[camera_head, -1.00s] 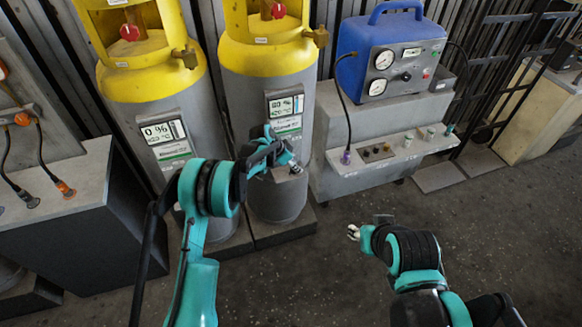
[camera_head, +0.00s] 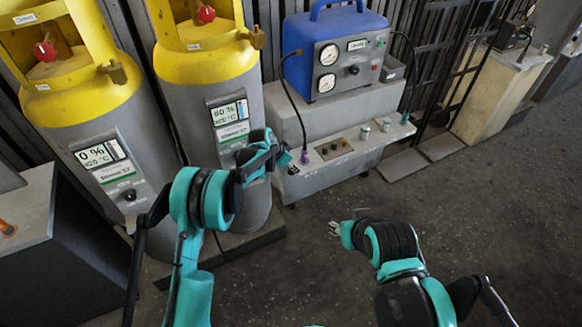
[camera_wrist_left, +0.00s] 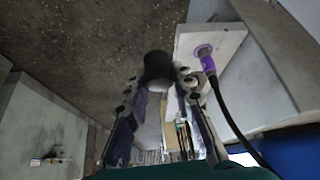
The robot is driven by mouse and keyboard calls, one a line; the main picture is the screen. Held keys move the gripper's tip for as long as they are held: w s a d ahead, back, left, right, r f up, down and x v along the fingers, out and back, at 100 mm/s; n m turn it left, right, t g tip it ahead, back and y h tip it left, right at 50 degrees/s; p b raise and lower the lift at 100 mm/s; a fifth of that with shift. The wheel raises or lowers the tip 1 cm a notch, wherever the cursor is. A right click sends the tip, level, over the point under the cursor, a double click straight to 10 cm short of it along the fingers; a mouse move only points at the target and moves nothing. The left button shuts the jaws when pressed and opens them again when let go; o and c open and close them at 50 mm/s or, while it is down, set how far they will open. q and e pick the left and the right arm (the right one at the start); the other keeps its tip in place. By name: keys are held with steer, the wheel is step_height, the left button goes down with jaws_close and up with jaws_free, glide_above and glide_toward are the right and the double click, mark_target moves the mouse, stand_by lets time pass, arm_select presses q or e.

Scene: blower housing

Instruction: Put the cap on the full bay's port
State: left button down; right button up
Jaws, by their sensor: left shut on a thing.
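My left gripper (camera_head: 285,163) is shut on a dark round cap (camera_wrist_left: 158,66), which sits between its fingertips in the left wrist view. In the head view the gripper is in front of the right cylinder's edge and the ledge, and the cap is too small to make out. The left grey-and-yellow cylinder (camera_head: 105,120) has a display reading 0 %. The right cylinder (camera_head: 195,95) has a display (camera_head: 228,113) that seems to read 80 %. My left arm hides part of the right cylinder, and I cannot make out its port. My right gripper (camera_head: 334,229) is low over the floor, apparently empty.
A blue gauge unit (camera_head: 335,55) stands on a grey bench, whose front ledge (camera_head: 325,168) carries a purple connector (camera_head: 304,157), a dark switch panel and small grey caps (camera_head: 364,131). A dark-sided cabinet (camera_head: 65,250) is at left.

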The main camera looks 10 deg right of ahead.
arm_select(q)
steer(key=shift+r, duration=0.1)
steer(key=shift+r+p, duration=0.45)
steer(key=shift+r, duration=0.45)
